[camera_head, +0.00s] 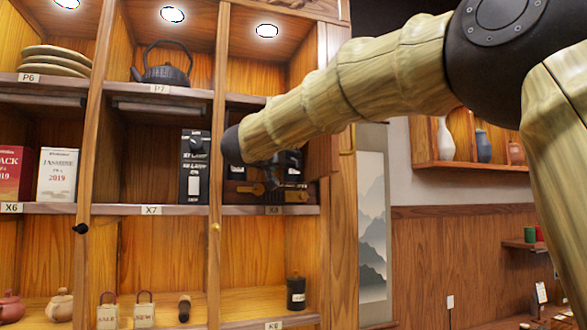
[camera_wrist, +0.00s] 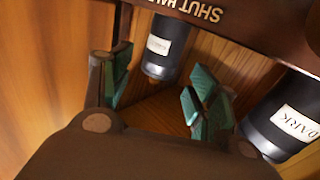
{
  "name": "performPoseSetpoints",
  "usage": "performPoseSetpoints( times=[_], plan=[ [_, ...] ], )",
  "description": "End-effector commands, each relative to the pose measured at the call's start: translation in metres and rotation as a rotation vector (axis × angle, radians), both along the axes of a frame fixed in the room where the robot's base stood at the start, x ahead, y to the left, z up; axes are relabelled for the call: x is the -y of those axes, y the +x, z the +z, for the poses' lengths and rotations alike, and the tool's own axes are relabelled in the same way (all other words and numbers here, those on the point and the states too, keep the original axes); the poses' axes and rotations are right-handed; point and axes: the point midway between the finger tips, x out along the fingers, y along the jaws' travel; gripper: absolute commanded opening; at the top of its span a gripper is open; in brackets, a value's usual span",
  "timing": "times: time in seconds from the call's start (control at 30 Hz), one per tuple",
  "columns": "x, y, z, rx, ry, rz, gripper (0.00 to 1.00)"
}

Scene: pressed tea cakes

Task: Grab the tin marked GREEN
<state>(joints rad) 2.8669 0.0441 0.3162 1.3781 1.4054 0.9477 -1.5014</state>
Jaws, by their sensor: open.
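In the wrist view, a dark tin (camera_wrist: 166,48) with a small white label stands ahead of my gripper (camera_wrist: 163,92), roughly in line with the gap between its green-padded fingers. Its label is too small to read. I cannot read GREEN on any tin. My gripper is open and empty. In the head view, my gripper (camera_head: 268,175) is inside the shelf compartment marked X8, and my arm hides much of it.
A brown board (camera_wrist: 215,12) lettered SHUT crosses the top of the wrist view. A wooden wall (camera_wrist: 45,75) is close on the left. In the head view, dark boxes (camera_head: 194,168) stand in the X7 bay, left of an upright. A dark canister (camera_head: 296,292) stands on the shelf below.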

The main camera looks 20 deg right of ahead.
Motion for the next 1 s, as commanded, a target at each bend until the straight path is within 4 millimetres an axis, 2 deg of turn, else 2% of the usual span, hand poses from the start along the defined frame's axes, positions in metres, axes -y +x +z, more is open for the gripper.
performPoseSetpoints(
  times=[0.33,0.6,0.9,1.0],
  plan=[
    [0.017,0.021,0.000,-0.001,-0.002,-0.003,0.60],
    [0.037,0.049,-0.003,-0.001,0.000,-0.004,0.60],
    [0.040,0.053,-0.005,-0.001,-0.001,-0.003,0.60],
    [0.040,0.053,-0.005,-0.001,-0.001,-0.003,0.42]
  ],
)
